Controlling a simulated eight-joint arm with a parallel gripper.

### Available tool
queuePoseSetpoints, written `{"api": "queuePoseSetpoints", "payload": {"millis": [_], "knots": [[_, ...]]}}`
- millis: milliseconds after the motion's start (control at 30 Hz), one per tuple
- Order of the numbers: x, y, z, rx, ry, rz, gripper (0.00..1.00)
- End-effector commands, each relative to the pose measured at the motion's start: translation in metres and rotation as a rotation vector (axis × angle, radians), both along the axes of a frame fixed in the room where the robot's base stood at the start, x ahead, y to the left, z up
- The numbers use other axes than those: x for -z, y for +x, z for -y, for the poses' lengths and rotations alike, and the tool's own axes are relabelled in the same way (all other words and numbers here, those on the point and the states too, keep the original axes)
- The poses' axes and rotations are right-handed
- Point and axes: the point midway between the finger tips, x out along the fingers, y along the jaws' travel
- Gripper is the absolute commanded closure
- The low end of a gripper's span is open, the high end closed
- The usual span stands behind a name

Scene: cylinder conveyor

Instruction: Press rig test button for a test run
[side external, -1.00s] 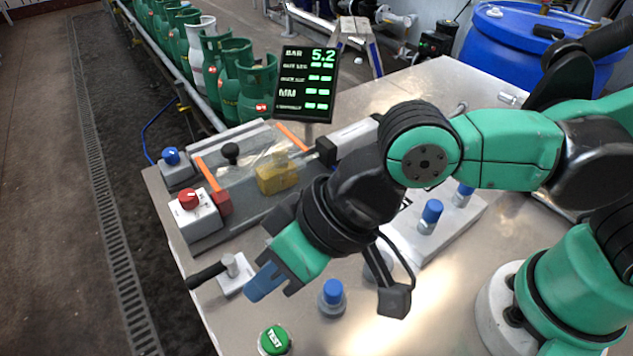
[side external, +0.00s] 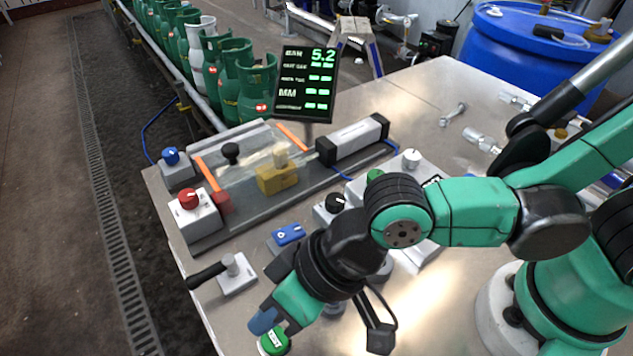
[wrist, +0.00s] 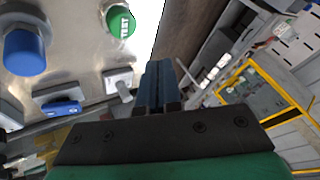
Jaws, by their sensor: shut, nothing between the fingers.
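The green test button (side external: 274,342) stands near the front edge of the steel table. It also shows at the top of the wrist view (wrist: 120,21) with its white "TEST" lettering. My gripper (side external: 263,320) is shut and empty, with its blue fingertips just behind and above the button in the side view, overlapping its upper edge. In the wrist view the closed fingers (wrist: 158,85) appear to the right of and below the button. I cannot tell whether they touch it.
A black-handled lever (side external: 230,275) stands left of my gripper. A red button box (side external: 194,215) and a clamp fixture with a yellow block (side external: 277,178) lie behind. A display (side external: 306,85) reads 5.2 BAR. A blue knob (wrist: 24,52) is near the button in the wrist view.

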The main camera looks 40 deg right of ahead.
Motion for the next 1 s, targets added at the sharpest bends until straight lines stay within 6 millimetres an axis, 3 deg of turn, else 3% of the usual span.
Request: {"api": "queuePoseSetpoints", "payload": {"millis": [400, 1000], "knots": [[0.035, 0.000, 0.000, 0.000, -0.001, -0.001, 1.00], [0.038, 0.000, 0.000, 0.000, -0.002, -0.001, 1.00]]}}
